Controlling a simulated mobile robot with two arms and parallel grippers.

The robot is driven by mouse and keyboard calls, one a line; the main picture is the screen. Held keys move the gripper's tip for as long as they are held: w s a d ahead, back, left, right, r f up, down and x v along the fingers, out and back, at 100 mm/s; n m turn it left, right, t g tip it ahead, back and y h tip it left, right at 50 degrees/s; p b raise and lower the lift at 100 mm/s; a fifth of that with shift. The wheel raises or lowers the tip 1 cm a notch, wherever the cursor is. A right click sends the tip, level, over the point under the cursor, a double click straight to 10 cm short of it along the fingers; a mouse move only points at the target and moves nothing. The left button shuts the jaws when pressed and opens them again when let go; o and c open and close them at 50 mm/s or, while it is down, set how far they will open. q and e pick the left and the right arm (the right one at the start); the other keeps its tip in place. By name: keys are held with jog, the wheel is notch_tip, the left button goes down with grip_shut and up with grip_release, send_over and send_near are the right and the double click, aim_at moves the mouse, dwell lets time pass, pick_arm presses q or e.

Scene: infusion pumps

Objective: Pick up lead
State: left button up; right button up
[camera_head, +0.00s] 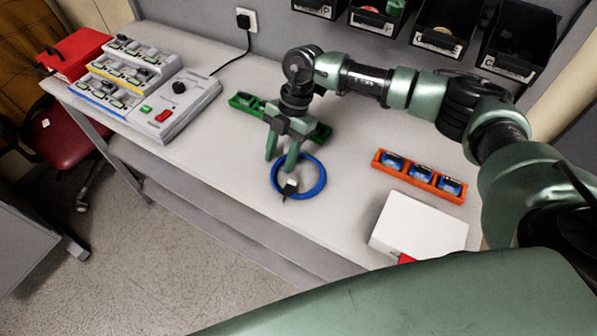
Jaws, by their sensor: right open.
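A blue coiled lead (318,188) lies on the light bench top, with a dark plug end (289,189) at its left side. My right gripper (281,165) is open and points down over the upper left part of the coil. Its fingers are apart with no lead visibly held between them. I cannot tell whether a fingertip touches the coil. My left gripper does not show.
A green tray (243,103) lies behind my right gripper. An orange tray (419,176) and a white box (419,226) stand to the right. A grey device (175,105) stands at left. Black bins (442,27) hang at the back. Bench front edge is near the coil.

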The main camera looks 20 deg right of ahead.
grip_shut()
jog(key=shift+r, duration=0.1)
notch_tip(320, 180, up, 20)
jog(key=b, duration=0.4)
